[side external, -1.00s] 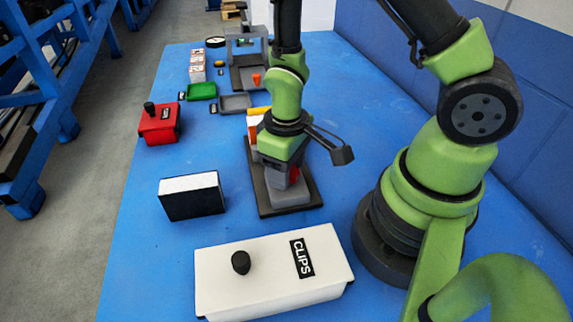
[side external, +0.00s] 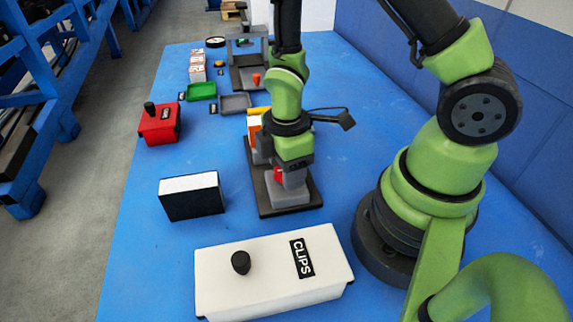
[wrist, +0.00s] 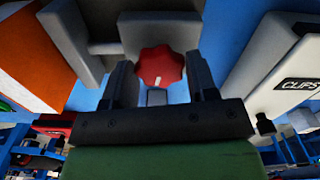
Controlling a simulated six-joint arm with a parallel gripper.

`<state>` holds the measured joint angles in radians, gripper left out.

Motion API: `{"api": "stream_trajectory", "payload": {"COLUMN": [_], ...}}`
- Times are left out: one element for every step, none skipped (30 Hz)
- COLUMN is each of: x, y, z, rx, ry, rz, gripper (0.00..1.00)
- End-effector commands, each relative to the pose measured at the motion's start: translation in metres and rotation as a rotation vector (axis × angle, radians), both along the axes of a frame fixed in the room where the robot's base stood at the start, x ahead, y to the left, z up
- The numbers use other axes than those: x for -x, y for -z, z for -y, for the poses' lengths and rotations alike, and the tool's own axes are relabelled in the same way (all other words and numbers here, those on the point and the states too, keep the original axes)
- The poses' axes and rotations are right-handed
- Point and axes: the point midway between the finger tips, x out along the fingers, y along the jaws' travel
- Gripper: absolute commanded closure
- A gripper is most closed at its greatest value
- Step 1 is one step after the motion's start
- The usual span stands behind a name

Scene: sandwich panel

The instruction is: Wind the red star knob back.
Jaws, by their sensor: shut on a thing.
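The red star knob (side external: 277,174) sits low on a grey fixture (side external: 287,192) on a dark base plate (side external: 307,202). In the wrist view the red knob (wrist: 160,66) shows its lobed rim and a small pale mark pointing towards the bottom of the picture. My gripper (wrist: 161,72) has one dark finger on each side of the knob and is shut on it. In the side view my gripper (side external: 284,171) points down at the fixture and partly hides the knob and the grey blocks behind it.
An orange and white panel (side external: 254,127) stands behind my gripper. A white CLIPS box (side external: 270,275) is in front, a black and white block (side external: 191,196) at left, and a red box (side external: 159,128) farther back.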

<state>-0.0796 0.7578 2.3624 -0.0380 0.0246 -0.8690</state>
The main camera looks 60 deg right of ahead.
Motion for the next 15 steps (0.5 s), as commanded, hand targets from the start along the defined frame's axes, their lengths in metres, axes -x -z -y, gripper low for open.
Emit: {"api": "stream_trajectory", "payload": {"x": [-0.0003,-0.0003,-0.0003,-0.0003,-0.0003,-0.0003,-0.0003,-0.0003,-0.0003,-0.0003,-0.0003,-0.0003,-0.0003,-0.0003,-0.0003], "y": [-0.0005,-0.0005,-0.0005,-0.0005,-0.0005,-0.0005,-0.0005,-0.0005,-0.0004,-0.0004,-0.0004,-0.0004,-0.0004,-0.0004,-0.0004], "z": [-0.0001,-0.0001,-0.0001,-0.0001,-0.0001,-0.0001,-0.0001,-0.0001,-0.0001,-0.0001,-0.0001,-0.0001,-0.0001,-0.0001,-0.0001], "rx": [0.000,0.000,0.000,0.000,0.000,0.000,0.000,0.000,0.000,0.000,0.000,0.000,0.000,0.000,0.000], "ry": [-0.031,-0.050,-0.074,-0.091,-0.106,-0.126,-0.138,-0.151,-0.165,-0.174,-0.183,-0.193,-0.198,-0.203,-0.210], "rz": [0.001,0.001,0.001,0.001,0.001,0.001,0.001,0.001,0.001,0.001,0.001,0.001,0.001,0.001,0.001], "gripper": [0.71,0.71,0.71,0.71,0.71,0.71,0.71,0.71,0.71,0.71,0.71,0.71,0.71,0.71,0.71]}}
